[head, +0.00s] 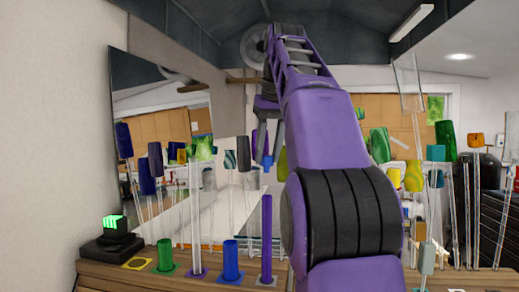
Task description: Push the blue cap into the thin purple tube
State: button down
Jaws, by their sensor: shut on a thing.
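The thin purple tube (266,238) stands upright on a small mat at the front edge of the wooden bench. My gripper (267,148) points down, well above the tube and roughly in line with it in the picture. It is shut on a small blue cap (267,162), which shows between and below the fingertips. The cap and the tube are apart, with a clear gap between them. My purple arm hides part of the scene to the right of the gripper, and the depth between cap and tube is hard to tell.
A wider blue tube (231,260), a tall clear rod (195,220) and a green tube (165,255) stand left of the purple tube. Several glass rods with coloured tops stand behind and at right. A mirror (160,120) leans at the left, by a black device (113,244).

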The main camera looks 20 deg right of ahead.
aim_at(269, 197)
jog(key=shift+s+f, duration=0.15)
jog(key=shift+f, duration=0.7)
jog(key=shift+f+b, duration=0.4)
jog(key=shift+f, duration=1.55)
jog(key=shift+p, duration=0.45)
jog(key=shift+f+b, duration=0.5)
jog(key=shift+f, duration=0.1)
jog(key=c, duration=0.8)
grip_release()
jog(key=shift+c, duration=0.2)
jog(key=shift+r, duration=0.1)
jog(key=v, duration=1)
jog(key=shift+s+r+p, duration=0.25)
jog(key=shift+r+p, duration=0.1)
jog(key=shift+p, duration=0.1)
